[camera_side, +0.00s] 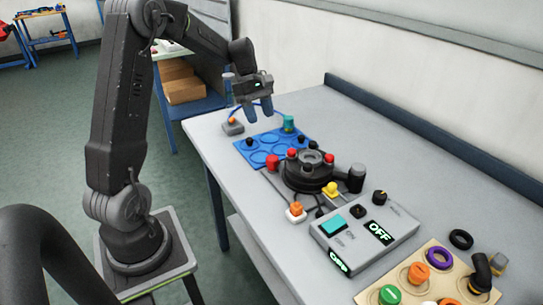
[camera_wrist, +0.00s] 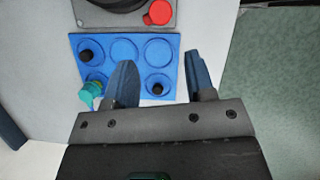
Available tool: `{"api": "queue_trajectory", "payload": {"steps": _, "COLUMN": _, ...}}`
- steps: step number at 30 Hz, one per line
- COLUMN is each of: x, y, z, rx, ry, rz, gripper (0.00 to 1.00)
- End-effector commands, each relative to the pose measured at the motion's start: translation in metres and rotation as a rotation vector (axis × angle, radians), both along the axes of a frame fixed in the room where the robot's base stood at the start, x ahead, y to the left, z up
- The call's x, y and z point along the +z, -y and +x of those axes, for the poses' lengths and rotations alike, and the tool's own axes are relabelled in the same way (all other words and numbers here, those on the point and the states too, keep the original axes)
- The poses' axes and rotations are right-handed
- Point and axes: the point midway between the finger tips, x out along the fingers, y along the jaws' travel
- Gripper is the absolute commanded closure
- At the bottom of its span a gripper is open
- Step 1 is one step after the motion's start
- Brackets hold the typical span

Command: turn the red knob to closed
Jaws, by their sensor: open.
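Several red knob-like parts show around the dark round tank unit (camera_side: 308,174) in the side view. One red part (camera_side: 272,162) is on its left, near the blue tray, one sits on top and one on its right. I cannot tell which is the task's knob, or its setting. The wrist view shows one red knob (camera_wrist: 158,13) at the top, on the edge of a grey plate. My gripper (camera_side: 259,112) is open and empty, above the far end of the table. Its fingers (camera_wrist: 160,75) hang over the blue tray in the wrist view, apart from the red knob.
The blue tray (camera_side: 251,158) has round recesses, black knobs and a teal piece (camera_side: 289,123). A grey control box (camera_side: 365,240) with OFF displays stands nearer the camera. A beige board (camera_side: 375,285) holds coloured rings and caps. The table's right back side is clear.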

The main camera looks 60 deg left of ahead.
Motion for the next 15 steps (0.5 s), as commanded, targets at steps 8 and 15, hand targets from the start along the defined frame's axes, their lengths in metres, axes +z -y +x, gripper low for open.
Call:
{"api": "queue_trajectory", "payload": {"steps": 8, "x": -0.045, "y": 0.02, "z": 0.002, "rx": -0.005, "ry": -0.005, "rz": -0.001, "gripper": 0.5}}
{"api": "queue_trajectory", "payload": {"steps": 15, "x": -0.089, "y": 0.038, "z": 0.005, "rx": -0.006, "ry": -0.003, "rz": -0.001, "gripper": 0.5}}
